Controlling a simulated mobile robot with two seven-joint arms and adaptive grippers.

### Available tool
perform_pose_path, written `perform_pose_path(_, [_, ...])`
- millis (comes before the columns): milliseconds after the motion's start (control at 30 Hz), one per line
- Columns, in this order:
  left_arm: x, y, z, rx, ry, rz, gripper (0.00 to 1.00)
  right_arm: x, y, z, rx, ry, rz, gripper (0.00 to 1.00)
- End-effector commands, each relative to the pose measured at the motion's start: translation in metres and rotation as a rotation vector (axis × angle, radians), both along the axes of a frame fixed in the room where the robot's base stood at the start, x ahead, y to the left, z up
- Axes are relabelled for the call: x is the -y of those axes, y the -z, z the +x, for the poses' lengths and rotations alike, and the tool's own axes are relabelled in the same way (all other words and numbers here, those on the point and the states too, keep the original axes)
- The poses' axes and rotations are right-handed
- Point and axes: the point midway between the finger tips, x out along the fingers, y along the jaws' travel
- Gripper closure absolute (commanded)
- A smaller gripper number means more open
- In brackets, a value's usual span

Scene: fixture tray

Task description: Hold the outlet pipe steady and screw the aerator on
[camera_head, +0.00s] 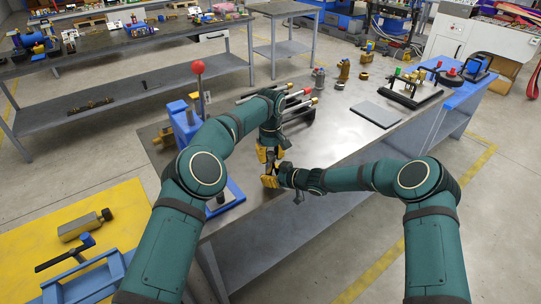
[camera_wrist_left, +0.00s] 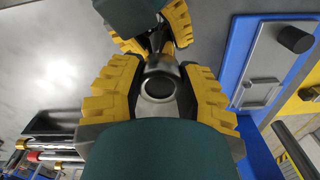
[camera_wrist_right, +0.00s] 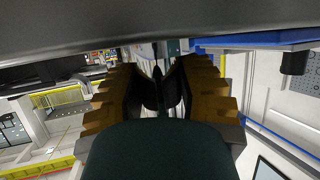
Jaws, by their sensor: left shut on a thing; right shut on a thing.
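My left gripper (camera_head: 263,154) points down over the bench, shut on a short silver round part with a dark round centre, apparently the aerator (camera_wrist_left: 158,88). It shows end-on between the yellow fingers in the left wrist view. My right gripper (camera_head: 270,180) is just below, reaching in from the right. Its fingers (camera_wrist_right: 160,85) are shut on a narrow part, apparently the outlet pipe (camera_wrist_left: 158,44), mostly hidden by the fingers. The two parts look in line and close together. I cannot tell whether their threads are engaged.
A blue press with a red knob (camera_head: 198,67) stands left of the grippers. Silver rods with red and brass ends (camera_head: 300,104) lie behind my left gripper. A grey plate (camera_head: 375,114) and a black fixture (camera_head: 412,90) sit at right. The bench front (camera_head: 335,150) is clear.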

Motion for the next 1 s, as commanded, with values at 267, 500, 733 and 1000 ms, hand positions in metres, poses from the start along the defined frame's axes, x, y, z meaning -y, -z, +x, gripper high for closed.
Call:
perform_pose_path(267, [0.000,0.000,0.000,0.000,0.032,0.000,1.00,0.000,0.001,0.000,0.000,0.000,-0.001,1.00])
perform_pose_path(500, [0.000,0.000,0.000,0.000,0.030,0.000,0.39,0.000,0.001,0.000,0.000,0.000,-0.001,1.00])
perform_pose_path(733, [0.000,-0.001,0.000,0.001,0.030,0.000,0.39,0.000,0.001,0.000,-0.001,0.000,-0.001,1.00])
perform_pose_path(1000, [0.000,-0.027,0.000,0.003,0.029,0.000,0.39,0.000,0.001,0.000,-0.001,0.000,-0.001,1.00])
